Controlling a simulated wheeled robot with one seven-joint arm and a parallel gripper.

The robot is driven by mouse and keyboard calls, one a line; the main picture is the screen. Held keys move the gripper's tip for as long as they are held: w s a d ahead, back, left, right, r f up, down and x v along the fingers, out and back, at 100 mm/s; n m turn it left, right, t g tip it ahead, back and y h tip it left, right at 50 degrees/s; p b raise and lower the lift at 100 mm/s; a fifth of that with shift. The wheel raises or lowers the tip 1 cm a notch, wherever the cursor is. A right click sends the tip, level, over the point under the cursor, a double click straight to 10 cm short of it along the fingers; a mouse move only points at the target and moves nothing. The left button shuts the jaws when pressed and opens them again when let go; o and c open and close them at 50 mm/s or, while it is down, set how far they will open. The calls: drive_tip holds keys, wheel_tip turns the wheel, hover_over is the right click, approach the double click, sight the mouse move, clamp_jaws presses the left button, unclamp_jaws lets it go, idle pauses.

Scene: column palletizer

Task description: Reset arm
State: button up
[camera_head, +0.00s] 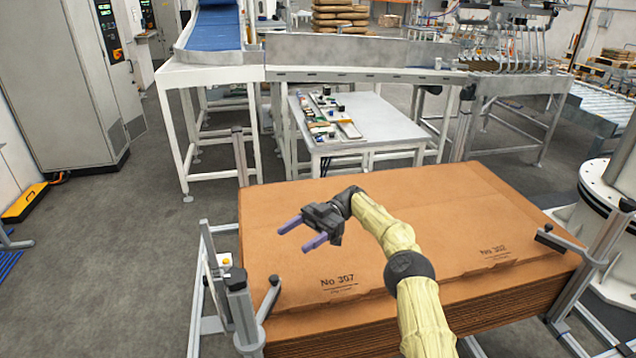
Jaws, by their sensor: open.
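My arm reaches in from the lower right, over a stack of flat brown cardboard (420,200). My gripper (299,235) is at its end, with two purple fingers apart and pointing left. Nothing is between the fingers. It appears to be above the left part of the stack, though the exact height cannot be told. The top sheet is printed "No 307" near its front edge.
Metal posts (243,310) stand at the stack's front left corner, and a metal frame (590,260) stands at its right. A white table (375,125) with small parts stands behind, below a conveyor (215,30). A grey cabinet (55,75) is at the left. Grey floor (110,250) lies open at left.

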drive_tip(key=w+a+r+m+t+y, duration=0.3)
drive_tip(key=a+r+m+t+y, duration=0.6)
drive_tip(key=a+r+t, duration=0.5)
drive_tip(key=d+f+m+t+h, duration=0.3)
drive_tip(key=d+m+h, duration=0.15)
drive_tip(key=d, duration=0.35)
drive_tip(key=s+d+f+m+t+h, duration=0.1)
drive_tip(key=d+f+m+t+h, duration=0.3)
drive_tip(key=d+h, duration=0.3)
drive_tip(key=d+f+m+t+h, duration=0.3)
drive_tip(key=d+m+h, duration=0.1)
drive_tip(key=d, duration=0.4)
drive_tip(key=s+d+f+m+g+h, duration=0.2)
drive_tip(key=s+d, duration=0.6)
drive_tip(key=s, duration=0.5)
drive_tip(key=s+d+f+m+g+h, duration=0.3)
drive_tip(key=s+d, duration=0.5)
drive_tip(key=s, duration=0.5)
wheel_tip(320, 180, down, 3)
drive_tip(key=shift+d+r+m+g, duration=0.1)
drive_tip(key=shift+d+m+g, duration=0.15)
drive_tip(key=shift+m+g, duration=0.8)
